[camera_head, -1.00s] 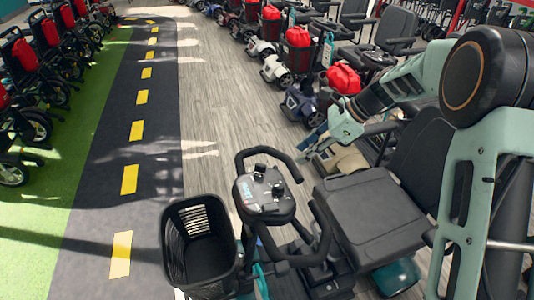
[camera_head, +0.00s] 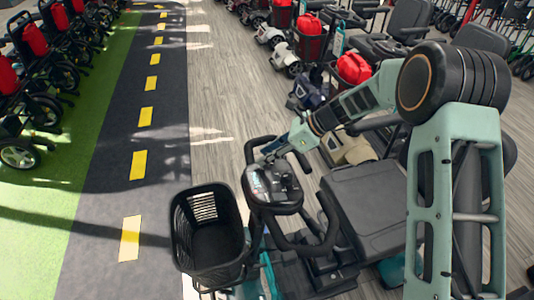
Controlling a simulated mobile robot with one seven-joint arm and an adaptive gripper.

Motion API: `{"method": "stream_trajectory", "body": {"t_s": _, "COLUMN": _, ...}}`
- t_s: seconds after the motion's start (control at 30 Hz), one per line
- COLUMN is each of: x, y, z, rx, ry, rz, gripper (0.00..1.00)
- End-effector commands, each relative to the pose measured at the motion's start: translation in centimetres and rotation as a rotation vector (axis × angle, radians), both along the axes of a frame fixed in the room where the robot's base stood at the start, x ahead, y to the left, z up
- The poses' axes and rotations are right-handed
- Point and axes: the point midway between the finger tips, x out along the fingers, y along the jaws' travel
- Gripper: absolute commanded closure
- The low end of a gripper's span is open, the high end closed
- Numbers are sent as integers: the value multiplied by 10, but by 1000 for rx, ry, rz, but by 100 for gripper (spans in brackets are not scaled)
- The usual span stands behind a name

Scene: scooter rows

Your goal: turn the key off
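The nearest scooter's control console (camera_head: 262,187) stands at the picture's middle, inside its looped black handlebar (camera_head: 306,236). Dark knobs show on its top, but the key is too small or too hidden to make out. My arm reaches in from the right over the seat (camera_head: 368,207). My gripper (camera_head: 268,155) is at the console's far edge, pointing left and down over the handlebar. I cannot tell whether it touches anything, or whether its fingers are open or shut.
A black basket (camera_head: 207,238) hangs at the scooter's front. Rows of scooters with red bags (camera_head: 354,68) stand behind. The dark lane with yellow dashes (camera_head: 138,165) is clear.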

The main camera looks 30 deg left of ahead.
Motion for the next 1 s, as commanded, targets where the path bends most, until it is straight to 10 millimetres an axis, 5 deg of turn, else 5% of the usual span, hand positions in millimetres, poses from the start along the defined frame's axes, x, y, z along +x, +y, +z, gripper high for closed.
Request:
{"method": "stream_trajectory", "body": {"t_s": 0.27, "x": 0, "y": 1, "z": -1, "rx": 0, "ry": 0, "rz": 0, "gripper": 72}}
{"method": "stream_trajectory", "body": {"t_s": 0.53, "x": 0, "y": 1, "z": -1, "rx": 0, "ry": -1, "rz": -1, "gripper": 100}}
{"method": "stream_trajectory", "body": {"t_s": 1.0, "x": 0, "y": 0, "z": -1, "rx": 6, "ry": -9, "rz": 66, "gripper": 100}}
